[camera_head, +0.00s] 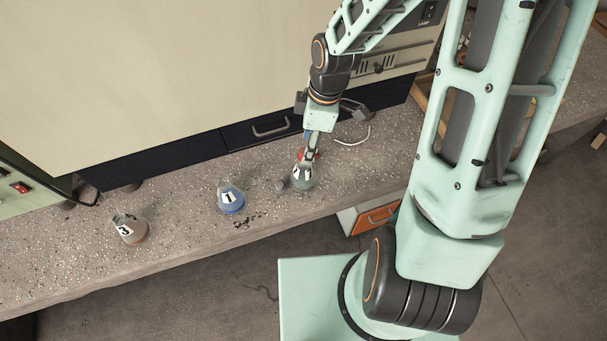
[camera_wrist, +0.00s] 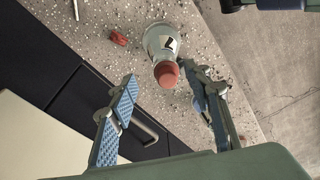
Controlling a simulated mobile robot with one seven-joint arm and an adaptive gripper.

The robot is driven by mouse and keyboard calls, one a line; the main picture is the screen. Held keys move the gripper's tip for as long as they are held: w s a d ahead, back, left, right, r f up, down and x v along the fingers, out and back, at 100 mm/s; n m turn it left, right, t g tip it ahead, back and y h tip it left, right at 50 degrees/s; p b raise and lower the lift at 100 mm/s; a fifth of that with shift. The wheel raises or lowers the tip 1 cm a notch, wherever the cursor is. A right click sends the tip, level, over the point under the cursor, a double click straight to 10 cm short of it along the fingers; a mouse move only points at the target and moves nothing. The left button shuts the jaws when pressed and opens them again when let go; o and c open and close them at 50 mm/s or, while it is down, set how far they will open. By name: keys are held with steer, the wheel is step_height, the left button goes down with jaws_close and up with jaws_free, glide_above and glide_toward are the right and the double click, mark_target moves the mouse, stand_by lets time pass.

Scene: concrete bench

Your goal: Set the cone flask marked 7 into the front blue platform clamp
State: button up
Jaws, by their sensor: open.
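A cone flask with grey-green contents (camera_head: 303,181) and a red stopper stands upright on the bench, under my gripper (camera_head: 312,148). In the wrist view this flask (camera_wrist: 160,39) has a white label with a dark mark that looks like a 7 or a 1. My gripper (camera_wrist: 162,84) is open, its blue-padded fingers on either side of the red stopper, with gaps showing. A blue flask (camera_head: 231,200) with a similar mark stands in the middle of the bench. A flask with reddish-brown contents (camera_head: 131,231) stands farther left. I cannot make out the blue platform clamp in either view.
The speckled bench (camera_head: 180,215) is mostly clear between the flasks; its front edge drops to the floor. A large cream machine with a dark drawer (camera_head: 258,130) stands behind. A small red object (camera_wrist: 119,38) lies near the flask. An orange-fronted drawer (camera_head: 377,217) is below.

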mark_target(304, 170)
steer(key=f, duration=0.1)
steer(key=a+f, duration=0.1)
steer(key=f, duration=0.2)
steer(key=shift+s+a+f, duration=0.15)
steer(key=shift+s+f, duration=0.15)
steer(key=shift+s, duration=0.05)
steer(key=shift+f, duration=0.35)
jaws_close()
